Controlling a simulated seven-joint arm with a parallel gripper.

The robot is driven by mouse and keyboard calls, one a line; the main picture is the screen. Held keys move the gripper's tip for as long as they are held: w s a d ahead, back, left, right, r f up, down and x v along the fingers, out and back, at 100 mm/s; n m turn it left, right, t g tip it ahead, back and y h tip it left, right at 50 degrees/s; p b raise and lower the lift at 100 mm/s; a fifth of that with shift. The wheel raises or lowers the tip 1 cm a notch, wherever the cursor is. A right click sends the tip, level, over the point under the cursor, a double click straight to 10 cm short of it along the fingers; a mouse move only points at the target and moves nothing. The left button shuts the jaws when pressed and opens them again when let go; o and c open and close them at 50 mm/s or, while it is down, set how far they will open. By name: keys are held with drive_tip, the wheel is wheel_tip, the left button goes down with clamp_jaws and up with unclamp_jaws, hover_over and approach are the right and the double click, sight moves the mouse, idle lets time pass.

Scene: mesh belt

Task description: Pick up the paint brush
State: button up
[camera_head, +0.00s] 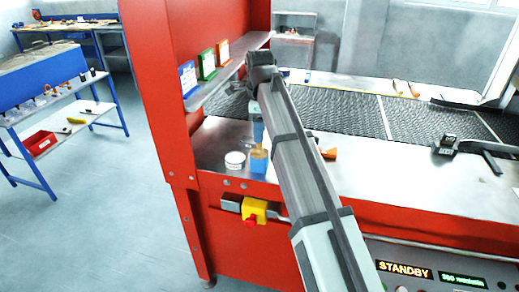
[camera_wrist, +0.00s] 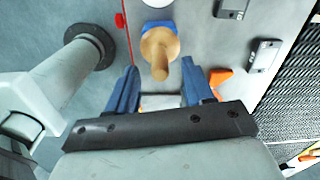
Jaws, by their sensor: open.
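My gripper (camera_wrist: 161,74) is open in the wrist view, with its two blue fingers apart and nothing held between them. It also shows in the head view (camera_head: 258,128), pointing down over the near left part of the metal deck. A wooden-handled thing with a round wooden head and blue beneath it (camera_wrist: 160,46) is just ahead of the fingertips, and it shows below the gripper in the head view (camera_head: 258,160). I cannot tell whether it is the paint brush. Thin brown items (camera_head: 399,87) on the far rail of the belt are too small to identify.
A white round thing (camera_head: 235,159) sits left of the wooden-handled thing. An orange wedge-like piece (camera_head: 328,153) lies to its right. The dark mesh belt (camera_head: 345,110) runs behind the deck (camera_head: 385,170). A red panel stands at left, with a shelf of colored cards (camera_head: 207,63).

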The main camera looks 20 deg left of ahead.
sight(259, 152)
wheel_tip(259, 152, down, 6)
idle(0.4)
drive_tip(key=shift+c, duration=0.3)
clamp_jaws()
